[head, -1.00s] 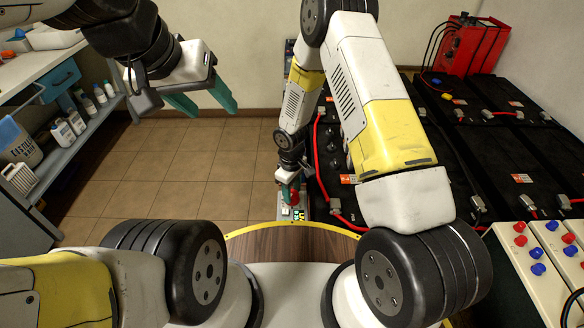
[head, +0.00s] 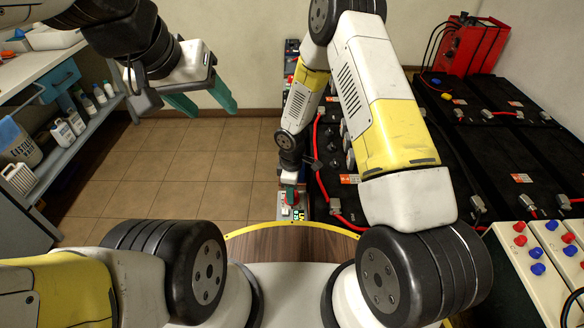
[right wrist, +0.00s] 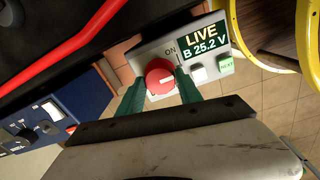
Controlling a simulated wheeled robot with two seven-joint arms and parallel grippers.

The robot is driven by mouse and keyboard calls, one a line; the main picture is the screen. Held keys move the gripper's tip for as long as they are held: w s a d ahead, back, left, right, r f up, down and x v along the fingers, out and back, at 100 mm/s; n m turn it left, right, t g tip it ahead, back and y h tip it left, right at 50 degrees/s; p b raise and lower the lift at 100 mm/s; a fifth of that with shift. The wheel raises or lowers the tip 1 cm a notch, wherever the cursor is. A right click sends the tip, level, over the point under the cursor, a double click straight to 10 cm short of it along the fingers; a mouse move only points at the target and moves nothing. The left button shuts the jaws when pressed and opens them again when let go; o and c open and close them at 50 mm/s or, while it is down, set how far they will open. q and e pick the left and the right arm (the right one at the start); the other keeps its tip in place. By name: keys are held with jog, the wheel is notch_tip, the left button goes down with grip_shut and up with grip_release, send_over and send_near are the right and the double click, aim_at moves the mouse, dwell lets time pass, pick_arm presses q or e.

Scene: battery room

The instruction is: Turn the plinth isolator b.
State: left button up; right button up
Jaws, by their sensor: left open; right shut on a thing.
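The plinth isolator b is a grey box (right wrist: 213,57) with a round red knob (right wrist: 160,78), seen close in the right wrist view. Its display (right wrist: 204,41) reads "LIVE B 25.2 V", and "ON" is printed by the knob. My right gripper (right wrist: 159,82) has its green fingers shut on the knob, one on each side. In the head view the box (head: 285,212) is small and low in the middle, partly hidden under my right gripper (head: 291,197). My left gripper (head: 214,108) is open and empty over the floor, far from the isolator.
Black batteries (head: 483,142) with red cables stand close on the right of the isolator, a red charger (head: 468,45) behind them. A panel with red and blue terminals (head: 535,262) is at lower right. A shelf unit (head: 85,125) stands left. Tiled floor between is clear.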

jog(key=o, duration=1.4)
notch_tip(320, 180, up, 8)
jog(key=shift+s+f, duration=0.1)
jog(key=shift+s, duration=0.05)
